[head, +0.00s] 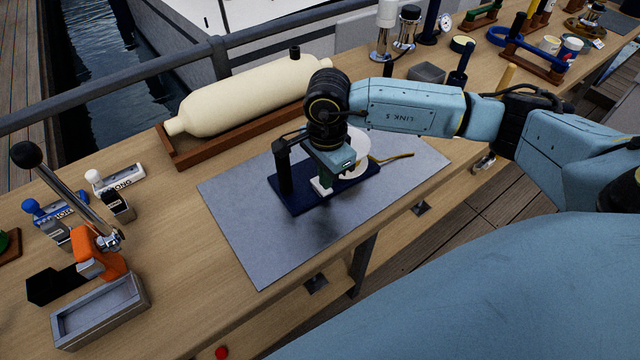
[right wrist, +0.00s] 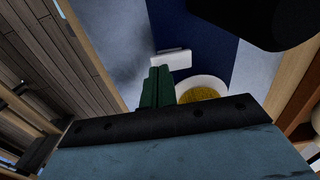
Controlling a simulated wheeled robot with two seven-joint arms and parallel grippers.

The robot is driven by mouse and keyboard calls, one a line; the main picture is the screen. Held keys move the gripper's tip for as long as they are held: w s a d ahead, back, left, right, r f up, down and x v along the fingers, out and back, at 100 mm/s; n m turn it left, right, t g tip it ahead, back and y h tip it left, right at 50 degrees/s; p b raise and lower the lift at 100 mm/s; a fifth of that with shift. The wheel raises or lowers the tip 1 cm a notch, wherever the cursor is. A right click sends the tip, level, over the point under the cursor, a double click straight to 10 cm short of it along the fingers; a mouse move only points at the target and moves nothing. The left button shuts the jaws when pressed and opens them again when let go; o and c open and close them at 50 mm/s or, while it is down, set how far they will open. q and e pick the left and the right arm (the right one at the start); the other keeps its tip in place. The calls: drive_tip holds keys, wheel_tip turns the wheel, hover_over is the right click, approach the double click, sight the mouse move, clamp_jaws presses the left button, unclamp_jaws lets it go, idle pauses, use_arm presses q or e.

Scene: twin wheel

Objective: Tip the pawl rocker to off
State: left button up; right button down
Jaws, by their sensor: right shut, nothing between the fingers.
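A dark blue base plate (head: 290,199) lies on the grey mat, with a black post and a white round drum wound with yellow cord (head: 358,150). A small white block (head: 320,188) at the plate's front edge appears to be the pawl rocker; its tilt is hard to read. It also shows in the right wrist view (right wrist: 173,60). My right gripper (head: 338,176) is over the plate, beside the white block, pointing down. Its green fingers (right wrist: 157,84) are shut and empty, close to the block; contact cannot be told. My left gripper is out of view.
The grey mat (head: 250,240) is clear around the plate. A cream cylinder (head: 245,98) lies in a wooden cradle behind. An orange lever device (head: 100,258) and a grey tray (head: 100,312) stand at the left. Several tools and cups stand at the back right.

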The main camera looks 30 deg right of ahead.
drive_tip(key=shift+f+b, duration=0.7)
drive_tip(key=shift+f, duration=0.1)
drive_tip(key=shift+r, duration=0.15)
drive_tip(key=shift+r+p, duration=2.1)
drive_tip(key=shift+r, duration=1.35)
drive_tip(key=shift+f, duration=0.1)
